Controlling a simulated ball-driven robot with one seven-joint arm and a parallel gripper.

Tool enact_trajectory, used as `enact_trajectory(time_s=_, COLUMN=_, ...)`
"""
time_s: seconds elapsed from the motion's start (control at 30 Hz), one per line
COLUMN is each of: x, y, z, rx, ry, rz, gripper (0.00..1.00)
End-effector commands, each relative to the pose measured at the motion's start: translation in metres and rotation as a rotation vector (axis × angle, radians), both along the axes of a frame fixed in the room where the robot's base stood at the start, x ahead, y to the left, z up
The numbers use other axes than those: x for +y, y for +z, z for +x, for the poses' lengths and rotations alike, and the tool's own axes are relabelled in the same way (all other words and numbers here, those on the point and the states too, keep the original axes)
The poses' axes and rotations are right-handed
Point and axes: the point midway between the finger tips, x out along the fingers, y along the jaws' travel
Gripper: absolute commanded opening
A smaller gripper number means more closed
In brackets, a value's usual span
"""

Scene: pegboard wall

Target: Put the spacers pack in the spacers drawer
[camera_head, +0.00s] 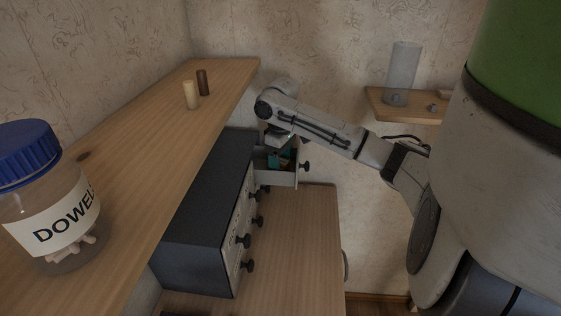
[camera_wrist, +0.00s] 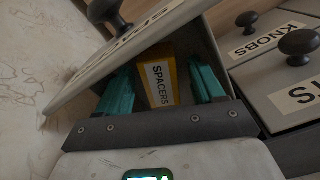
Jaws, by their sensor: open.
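The spacers pack (camera_wrist: 163,82) is a small yellow-orange box with a white SPACERS label. In the wrist view it sits inside the pulled-out drawer (camera_wrist: 105,52), whose front label is only partly readable. My gripper (camera_wrist: 162,78) has teal fingers reaching into the drawer, one on each side of the pack, with visible gaps between them and the box. In the head view the open drawer (camera_head: 291,180) sticks out at the far end of the dark drawer cabinet (camera_head: 205,215), and my gripper (camera_head: 280,158) is over it. The pack is hard to make out there.
Shut drawers with black knobs, one labelled KNOBS (camera_wrist: 262,40), are beside the open one. A wooden shelf (camera_head: 150,150) above the cabinet holds a DOWELS jar (camera_head: 55,215) and two pegs (camera_head: 192,95). A wall shelf (camera_head: 400,108) with a clear cylinder is behind my arm.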

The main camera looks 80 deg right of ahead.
Motion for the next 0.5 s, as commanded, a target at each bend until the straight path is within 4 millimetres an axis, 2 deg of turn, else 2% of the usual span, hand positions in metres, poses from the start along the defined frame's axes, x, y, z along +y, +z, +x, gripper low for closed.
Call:
enact_trajectory(time_s=0.03, x=0.0, y=0.01, z=0.0, rx=0.0, ry=0.0, rz=0.001, gripper=0.68)
enact_trajectory(time_s=0.5, x=0.001, y=0.073, z=0.001, rx=-0.002, ry=0.001, rz=0.002, gripper=0.68)
